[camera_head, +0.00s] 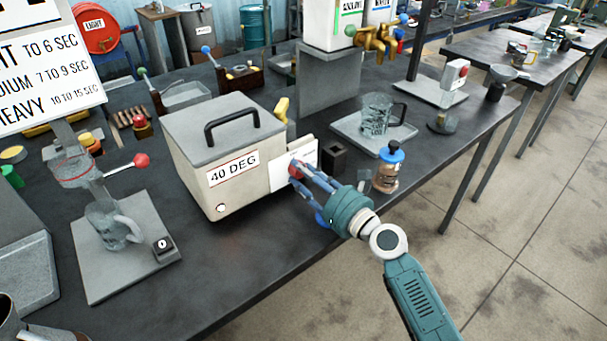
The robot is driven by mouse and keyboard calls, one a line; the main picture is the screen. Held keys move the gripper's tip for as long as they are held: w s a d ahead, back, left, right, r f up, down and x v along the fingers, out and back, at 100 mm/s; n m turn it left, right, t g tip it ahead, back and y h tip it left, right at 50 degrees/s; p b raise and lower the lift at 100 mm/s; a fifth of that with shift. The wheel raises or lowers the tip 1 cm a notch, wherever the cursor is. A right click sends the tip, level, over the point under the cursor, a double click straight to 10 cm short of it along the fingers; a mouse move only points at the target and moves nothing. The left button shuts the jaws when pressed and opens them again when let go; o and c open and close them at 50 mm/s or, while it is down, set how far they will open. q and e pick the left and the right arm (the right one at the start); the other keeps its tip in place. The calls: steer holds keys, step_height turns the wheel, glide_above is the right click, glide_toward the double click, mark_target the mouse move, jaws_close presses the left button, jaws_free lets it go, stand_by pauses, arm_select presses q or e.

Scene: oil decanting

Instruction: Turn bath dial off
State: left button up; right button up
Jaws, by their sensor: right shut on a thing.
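The bath (190,150), a pale box with a grey lid, black handle and a "40 DEG" label, stands in the middle of the table. A white panel (308,153) sits at its right end. The red bath dial (293,172) is in front of this panel, mostly covered by blue fingers. My right gripper (297,170) reaches in from the lower right and is shut on the dial. The dial's marks and setting are too small and hidden to read. My left gripper is out of view.
A bottle with a blue cap (387,167) stands close right of my right gripper. A glass jug (377,115) is on a plate behind it. At the left, a stand with a red knob (141,160) and a glass jug (112,225) occupy a grey base. The table's front strip is clear.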

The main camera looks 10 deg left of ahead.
steer(key=shift+w+r+n, duration=0.15)
steer(key=shift+r+n, duration=0.2)
steer(key=shift+n, duration=0.15)
steer(key=shift+r, duration=0.1)
steer(key=o, duration=1.2)
steer(key=shift+c, duration=0.2)
steer(key=shift+d+f, duration=0.1)
steer(key=shift+f, duration=0.15)
steer(key=shift+s+d+f, duration=0.1)
steer(key=shift+s+d, duration=0.1)
steer(key=v, duration=1.1)
steer(key=shift+s+d, duration=0.15)
steer(key=shift+s, duration=0.05)
